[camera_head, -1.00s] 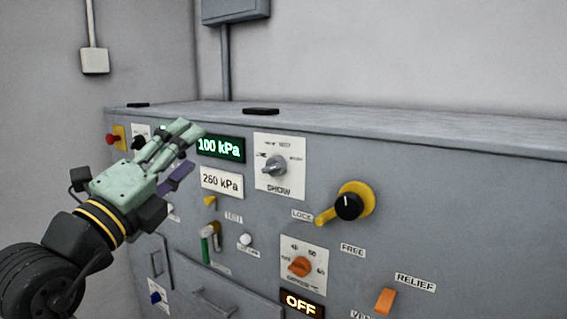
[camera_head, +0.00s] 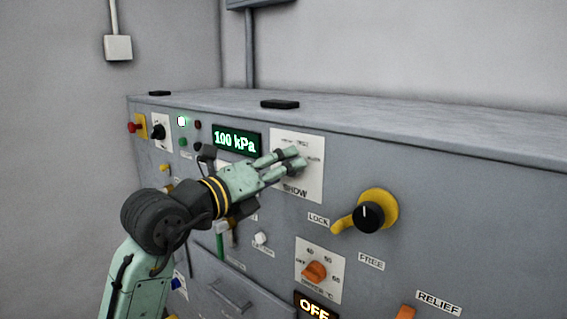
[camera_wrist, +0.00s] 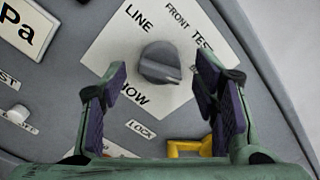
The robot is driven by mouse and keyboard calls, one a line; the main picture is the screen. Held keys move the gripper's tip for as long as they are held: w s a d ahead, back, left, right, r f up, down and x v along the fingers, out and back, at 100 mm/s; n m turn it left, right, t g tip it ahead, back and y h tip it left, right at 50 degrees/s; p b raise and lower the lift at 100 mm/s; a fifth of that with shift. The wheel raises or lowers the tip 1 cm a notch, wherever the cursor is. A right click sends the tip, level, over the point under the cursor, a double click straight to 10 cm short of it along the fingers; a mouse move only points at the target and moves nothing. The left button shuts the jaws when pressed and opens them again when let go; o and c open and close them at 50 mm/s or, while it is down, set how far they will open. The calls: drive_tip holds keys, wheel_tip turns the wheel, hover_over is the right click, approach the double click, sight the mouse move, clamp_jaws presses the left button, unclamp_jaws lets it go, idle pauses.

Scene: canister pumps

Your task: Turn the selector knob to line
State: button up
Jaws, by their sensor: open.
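The grey selector knob (camera_wrist: 160,62) sits on a white plate (camera_wrist: 100,62) with the words LINE, FRONT and TEST around it. A fourth word is partly hidden by a finger. LINE is at the knob's upper left in the wrist view. The knob's raised bar slants down to the right there, toward the right finger. My gripper (camera_wrist: 163,88) is open, with one finger on each side of the knob and visible gaps to both. In the head view my gripper (camera_head: 290,158) is in front of the SHOW plate (camera_head: 310,185) and mostly hides the knob.
A green 100 kPa display (camera_head: 237,141) is left of the plate. A black knob with a yellow lever (camera_head: 369,216) is at the lower right, near LOCK and FREE. An orange knob (camera_head: 314,271) is below. The cabinet top (camera_head: 400,130) is mostly clear.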

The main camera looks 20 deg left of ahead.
drive_tip(key=shift+w+d, duration=0.2)
drive_tip(key=shift+w, duration=0.4)
drive_tip(key=shift+c, duration=0.6)
drive_tip(key=c, duration=1)
drive_tip(key=shift+c, duration=0.2)
